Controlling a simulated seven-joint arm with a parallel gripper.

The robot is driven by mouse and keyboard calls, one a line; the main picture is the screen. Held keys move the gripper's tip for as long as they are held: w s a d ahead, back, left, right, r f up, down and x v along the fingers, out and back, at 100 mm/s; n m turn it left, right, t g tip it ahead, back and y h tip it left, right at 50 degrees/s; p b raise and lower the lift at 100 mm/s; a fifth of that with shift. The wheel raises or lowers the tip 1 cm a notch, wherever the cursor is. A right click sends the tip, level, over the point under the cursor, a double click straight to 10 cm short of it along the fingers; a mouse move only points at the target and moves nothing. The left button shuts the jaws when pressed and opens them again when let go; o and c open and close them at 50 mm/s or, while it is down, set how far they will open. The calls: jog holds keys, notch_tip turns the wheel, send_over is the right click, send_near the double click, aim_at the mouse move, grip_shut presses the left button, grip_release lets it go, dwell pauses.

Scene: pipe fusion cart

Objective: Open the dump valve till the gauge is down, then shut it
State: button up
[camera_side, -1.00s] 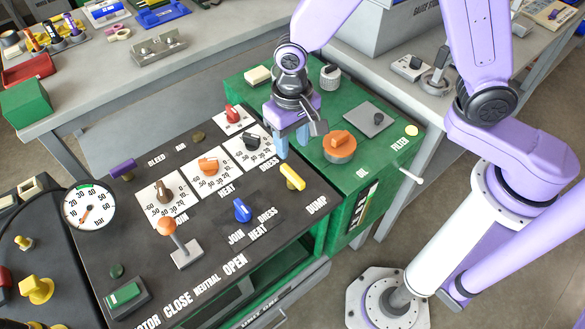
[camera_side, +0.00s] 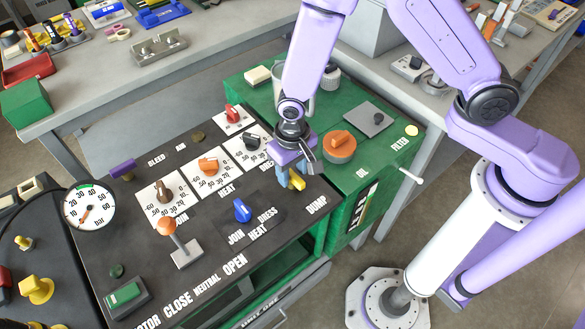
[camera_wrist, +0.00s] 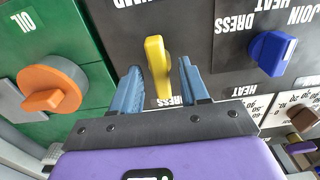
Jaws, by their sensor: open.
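The yellow dump valve handle (camera_side: 297,181) stands on the dark panel beside the "DUMP" lettering. My gripper (camera_side: 289,180) is low over it in the side view and partly hides it. In the wrist view the yellow handle (camera_wrist: 157,62) lies between the two blue fingers of my open gripper (camera_wrist: 160,67), with a gap on each side. The handle points roughly up and down in that view. The round white gauge (camera_side: 89,206) is at the panel's left edge. Its red needle points down and a little left, near the low end of the scale.
A blue selector knob (camera_side: 242,210) sits left of the dump handle, and an orange-topped lever (camera_side: 167,228) farther left. An orange knob (camera_side: 340,142) on the green unit is close on the right. Several dials (camera_side: 208,166) line the panel behind.

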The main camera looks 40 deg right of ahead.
grip_shut()
jog(key=shift+n, duration=0.3)
jog(key=n, duration=0.3)
jog(key=shift+n, duration=0.3)
jog(key=n, duration=0.4)
jog(key=shift+n, duration=0.3)
jog(key=n, duration=0.9)
